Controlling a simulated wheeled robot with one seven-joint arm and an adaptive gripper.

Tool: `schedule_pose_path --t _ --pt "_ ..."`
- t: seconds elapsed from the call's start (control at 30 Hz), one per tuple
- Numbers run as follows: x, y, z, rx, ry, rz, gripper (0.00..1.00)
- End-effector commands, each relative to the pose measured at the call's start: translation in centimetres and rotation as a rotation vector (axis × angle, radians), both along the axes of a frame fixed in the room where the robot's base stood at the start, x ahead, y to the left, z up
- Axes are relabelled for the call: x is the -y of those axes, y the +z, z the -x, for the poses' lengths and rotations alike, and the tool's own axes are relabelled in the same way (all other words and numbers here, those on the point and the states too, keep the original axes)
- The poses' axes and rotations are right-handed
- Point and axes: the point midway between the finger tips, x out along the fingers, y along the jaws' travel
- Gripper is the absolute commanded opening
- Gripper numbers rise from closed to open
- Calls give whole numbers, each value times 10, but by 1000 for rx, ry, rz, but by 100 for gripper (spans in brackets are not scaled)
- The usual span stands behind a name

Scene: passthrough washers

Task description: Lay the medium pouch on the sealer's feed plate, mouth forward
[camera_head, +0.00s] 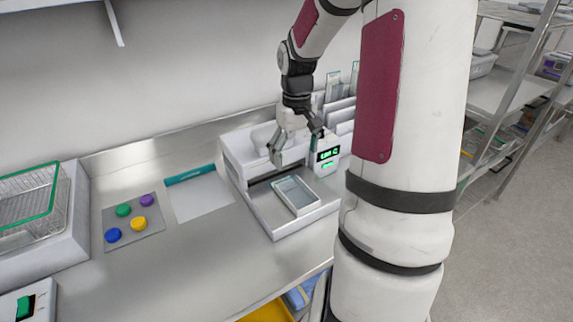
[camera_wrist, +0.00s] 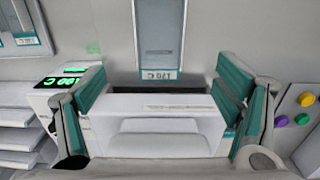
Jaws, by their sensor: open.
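The pouch (camera_head: 297,194), a flat blue-grey rectangle with a pale border, lies on the feed plate (camera_head: 272,216) in front of the white sealer (camera_head: 236,158). In the wrist view the pouch (camera_wrist: 161,30) has a pale strip with small print at the end nearest the sealer body (camera_wrist: 160,125). I cannot tell which end is its mouth. My gripper (camera_head: 297,146) is open and empty above the sealer, apart from the pouch. Its teal-padded fingers (camera_wrist: 160,92) show at both sides in the wrist view. The sealer's display (camera_head: 328,154) glows green.
A white sheet with a teal bar (camera_head: 201,195) lies left of the sealer. Beyond it is a mat with coloured caps (camera_head: 130,219), then a wire basket (camera_head: 28,198). White racks with upright pouches (camera_head: 338,88) stand behind the sealer. The bench front (camera_head: 200,275) is clear.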

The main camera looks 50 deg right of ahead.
Motion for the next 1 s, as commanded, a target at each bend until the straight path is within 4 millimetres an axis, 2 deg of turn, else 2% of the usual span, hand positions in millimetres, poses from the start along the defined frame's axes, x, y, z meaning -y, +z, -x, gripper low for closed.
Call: schedule_pose_path --t 0.17,0.27,0.4,0.6,0.8,1.0 --pt "-35 33 -3 13 43 63 84" --pt "-71 63 0 39 74 116 84" --pt "-123 100 14 101 112 173 84" --pt "-190 140 48 233 161 197 84" --pt "-241 160 93 373 210 146 84" --pt "-267 164 121 459 244 79 84"
